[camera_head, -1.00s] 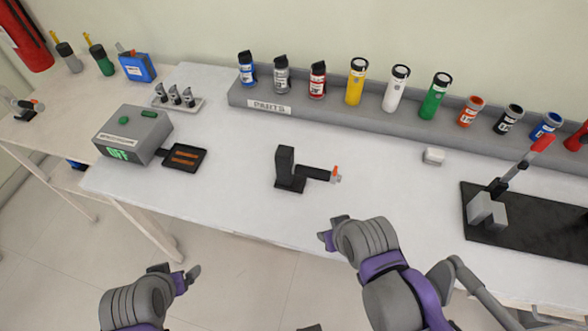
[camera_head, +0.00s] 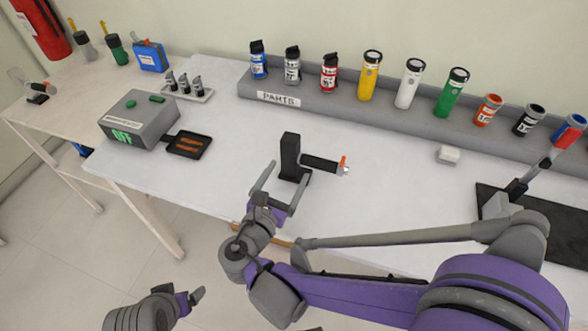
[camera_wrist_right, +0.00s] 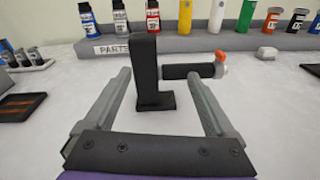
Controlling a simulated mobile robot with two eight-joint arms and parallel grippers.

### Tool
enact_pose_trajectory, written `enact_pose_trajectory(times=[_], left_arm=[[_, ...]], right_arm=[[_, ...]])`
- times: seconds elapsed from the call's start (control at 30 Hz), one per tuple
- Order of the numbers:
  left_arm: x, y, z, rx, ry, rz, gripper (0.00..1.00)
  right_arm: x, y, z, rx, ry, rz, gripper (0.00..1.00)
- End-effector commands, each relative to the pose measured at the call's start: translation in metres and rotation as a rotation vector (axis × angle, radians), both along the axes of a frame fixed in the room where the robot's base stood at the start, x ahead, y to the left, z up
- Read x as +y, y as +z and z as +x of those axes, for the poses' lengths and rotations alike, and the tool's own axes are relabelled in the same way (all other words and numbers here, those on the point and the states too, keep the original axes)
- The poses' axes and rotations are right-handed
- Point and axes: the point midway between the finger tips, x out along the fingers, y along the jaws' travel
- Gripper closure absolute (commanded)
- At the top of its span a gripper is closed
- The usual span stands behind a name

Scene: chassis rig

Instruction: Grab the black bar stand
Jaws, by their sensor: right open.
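The black bar stand (camera_head: 290,158) is upright on the white table, with a black bar reaching right to an orange and silver tip. In the right wrist view the stand (camera_wrist_right: 147,72) is between and just beyond my fingers, nearer the left one. My right gripper (camera_head: 281,188) is open at the stand's near side, its fingers pointing at it. In the right wrist view the open right gripper (camera_wrist_right: 160,95) holds nothing. My left gripper (camera_head: 195,298) is low in the head view, off the table's front edge and holding nothing visible; its jaw gap is unclear.
A grey parts rack (camera_head: 340,112) with several bottles and tubes runs along the back. A grey box (camera_head: 140,122) with a black tray (camera_head: 189,145) is left. A white block (camera_head: 448,155) and a lever press on a black base (camera_head: 550,225) are right.

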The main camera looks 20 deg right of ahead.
Motion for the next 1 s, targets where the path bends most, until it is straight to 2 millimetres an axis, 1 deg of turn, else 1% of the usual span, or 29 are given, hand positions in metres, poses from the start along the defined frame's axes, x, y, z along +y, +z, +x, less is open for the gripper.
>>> enact_pose_trajectory(times=[0.03, 0.07, 0.1, 0.17, 0.23, 0.4, 0.67, 0.9, 1.0], left_arm=[[0.000, -0.003, 0.000, 0.001, 0.000, 0.000, 0.10], [0.000, -0.004, -0.001, 0.001, 0.000, 0.000, 0.10], [0.000, -0.004, -0.001, 0.001, 0.000, 0.000, 0.10], [0.000, -0.004, -0.001, 0.001, 0.000, 0.000, 0.10], [0.000, -0.002, 0.000, 0.001, 0.000, 0.000, 0.10], [0.000, 0.000, 0.000, 0.000, 0.000, 0.000, 0.10], [0.000, 0.003, 0.001, -0.001, 0.000, 0.000, 0.10], [0.000, 0.008, 0.001, -0.003, 0.000, 0.000, 0.10], [0.000, 0.009, 0.002, -0.003, 0.000, 0.000, 0.10]], right_arm=[[0.011, 0.002, 0.002, -0.006, 0.021, -0.064, 0.10], [0.016, 0.004, 0.002, -0.008, 0.028, -0.096, 0.10], [0.019, 0.006, 0.003, -0.010, 0.034, -0.129, 0.10], [0.020, 0.009, 0.006, -0.013, 0.038, -0.157, 0.10], [0.017, 0.010, 0.013, -0.014, 0.039, -0.170, 0.10], [0.000, 0.011, 0.037, -0.015, 0.037, -0.167, 0.10], [-0.012, 0.011, 0.055, -0.014, 0.040, -0.165, 0.10], [-0.031, 0.011, 0.086, -0.014, 0.037, -0.164, 0.10], [-0.034, 0.011, 0.093, -0.014, 0.040, -0.164, 0.10]])
